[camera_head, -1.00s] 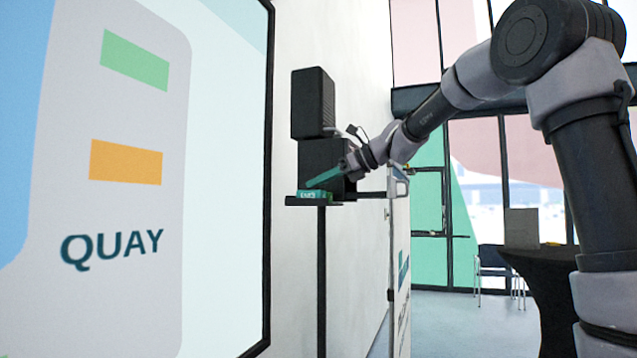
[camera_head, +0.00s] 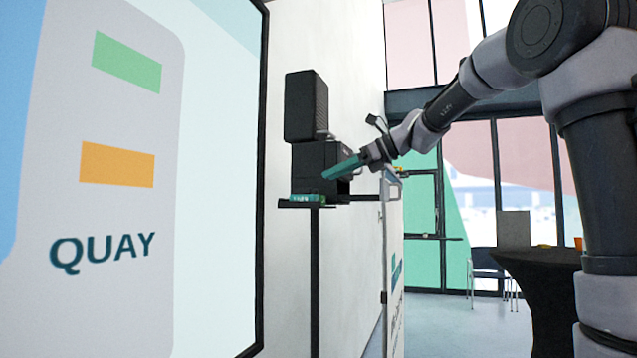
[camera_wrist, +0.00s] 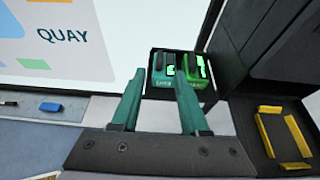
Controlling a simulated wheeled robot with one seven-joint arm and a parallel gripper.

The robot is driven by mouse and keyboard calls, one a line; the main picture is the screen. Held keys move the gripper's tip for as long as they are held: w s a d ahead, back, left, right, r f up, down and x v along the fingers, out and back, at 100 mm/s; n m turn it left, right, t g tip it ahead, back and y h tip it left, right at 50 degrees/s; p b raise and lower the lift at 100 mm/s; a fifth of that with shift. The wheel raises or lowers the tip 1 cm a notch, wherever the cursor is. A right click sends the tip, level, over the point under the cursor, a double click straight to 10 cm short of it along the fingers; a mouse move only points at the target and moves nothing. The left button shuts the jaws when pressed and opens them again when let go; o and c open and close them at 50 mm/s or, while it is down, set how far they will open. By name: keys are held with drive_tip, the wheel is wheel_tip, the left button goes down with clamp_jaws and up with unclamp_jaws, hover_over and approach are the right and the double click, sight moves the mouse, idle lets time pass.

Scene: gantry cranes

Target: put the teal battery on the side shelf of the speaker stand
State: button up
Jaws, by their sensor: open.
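The teal battery (camera_head: 305,197) lies on the black side shelf (camera_head: 290,205) of the speaker stand (camera_head: 315,270). In the wrist view, the shelf carries a teal block (camera_wrist: 163,72) and, against it, a greener block with lit green marks (camera_wrist: 196,68); I cannot tell whether they are separate pieces. My gripper (camera_head: 325,176) has long teal fingers and hangs above and to the right of the battery, apart from it. In the wrist view, my gripper (camera_wrist: 157,78) is open, with nothing between its fingers, and the blocks sit beyond the fingertips.
Black speakers (camera_head: 306,105) stand stacked behind the shelf. A large QUAY screen (camera_head: 110,200) fills the left. A yellow-cornered dark panel (camera_wrist: 285,138) lies right in the wrist view. A black-draped table (camera_head: 540,270) stands at the right. The floor between is clear.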

drive_tip(key=v, duration=0.5)
drive_tip(key=s+d+f+n+t+h, duration=0.1)
drive_tip(key=s+d+f+n+h, duration=0.4)
drive_tip(key=s+d+f+n, duration=0.3)
drive_tip(key=s+d+f+n+t+h, duration=0.1)
drive_tip(key=s+d+f+n+h, duration=0.4)
drive_tip(key=s+f, duration=0.8)
drive_tip(key=s+d+n, duration=0.2)
drive_tip(key=d+n, duration=0.1)
drive_tip(key=n, duration=0.2)
drive_tip(key=shift+d+f+t+h, duration=0.25)
drive_tip(key=shift+f+t+h, duration=0.05)
